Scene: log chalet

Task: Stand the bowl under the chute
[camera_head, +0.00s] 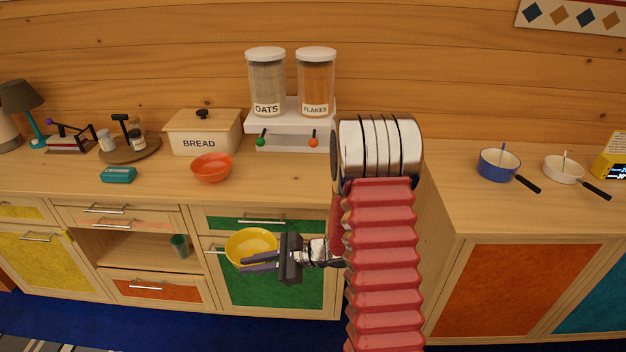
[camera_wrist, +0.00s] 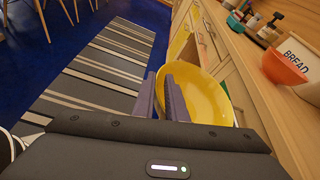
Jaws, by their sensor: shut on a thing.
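My gripper (camera_head: 262,262) is shut on the rim of a yellow bowl (camera_head: 250,243). It holds the bowl in the air in front of the green cabinet fronts, below the counter top. In the wrist view the yellow bowl (camera_wrist: 207,98) shows beyond my two fingers (camera_wrist: 174,98), its inside facing the camera. A white dispenser stand (camera_head: 290,121) on the counter carries an oats jar (camera_head: 267,80) and a flakes jar (camera_head: 316,82). It has a green knob (camera_head: 260,142) and an orange knob (camera_head: 313,142). My arm partly hides its right side.
An orange bowl (camera_head: 211,168) stands on the counter, left of the dispenser and before the bread box (camera_head: 203,133). A teal box (camera_head: 118,174) lies farther left. A blue pan (camera_head: 498,164) and white pan (camera_head: 563,169) stand right. Counter before the dispenser is clear.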

